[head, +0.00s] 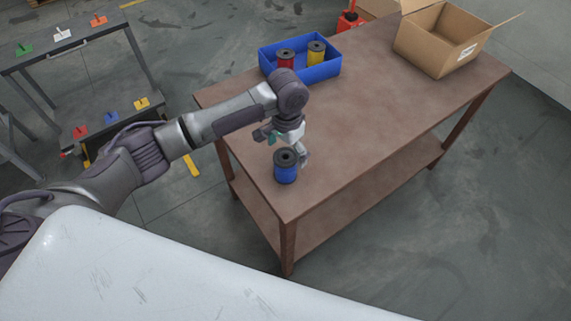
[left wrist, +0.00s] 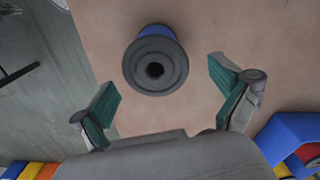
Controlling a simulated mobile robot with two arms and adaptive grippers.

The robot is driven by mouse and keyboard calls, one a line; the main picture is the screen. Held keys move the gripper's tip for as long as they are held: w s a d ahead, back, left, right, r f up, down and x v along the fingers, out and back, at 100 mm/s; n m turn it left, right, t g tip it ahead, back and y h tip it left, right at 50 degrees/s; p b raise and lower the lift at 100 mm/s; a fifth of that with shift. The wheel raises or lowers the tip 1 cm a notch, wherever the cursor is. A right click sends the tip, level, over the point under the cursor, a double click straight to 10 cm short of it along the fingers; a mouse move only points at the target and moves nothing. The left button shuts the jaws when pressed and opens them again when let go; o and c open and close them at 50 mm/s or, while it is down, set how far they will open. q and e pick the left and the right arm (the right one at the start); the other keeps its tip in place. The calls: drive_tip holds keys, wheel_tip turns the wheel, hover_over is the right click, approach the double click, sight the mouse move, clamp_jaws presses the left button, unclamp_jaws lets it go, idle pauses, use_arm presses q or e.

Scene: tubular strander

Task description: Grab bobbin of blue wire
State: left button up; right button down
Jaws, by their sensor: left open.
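The bobbin of blue wire (head: 286,168) stands upright near the front left corner of the brown table (head: 350,120). It has dark flanges and a hole in its top. In the left wrist view the bobbin (left wrist: 155,62) is seen from above, just ahead of the fingertips and roughly midway between their lines. I cannot tell whether a finger touches the bobbin. My right gripper is not in view.
A blue bin (head: 322,71) holds a red bobbin (head: 286,57) and a yellow bobbin (head: 317,52) at the table's back left. An open cardboard box (head: 425,48) stands at the back right. The table's middle is clear. A dark rack (head: 75,60) with coloured holders stands at left.

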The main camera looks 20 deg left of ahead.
use_arm(q)
drive_tip(key=f, duration=0.2)
drive_tip(key=s+f+p, duration=0.1)
drive_tip(key=f, duration=0.1)
drive_tip(key=shift+f, duration=0.2)
drive_tip(key=shift+w+f, duration=0.1)
drive_tip(key=shift+f, duration=0.3)
drive_tip(key=shift+c, duration=0.2)
drive_tip(key=c, duration=1.5)
drive_tip(key=shift+r, duration=0.1)
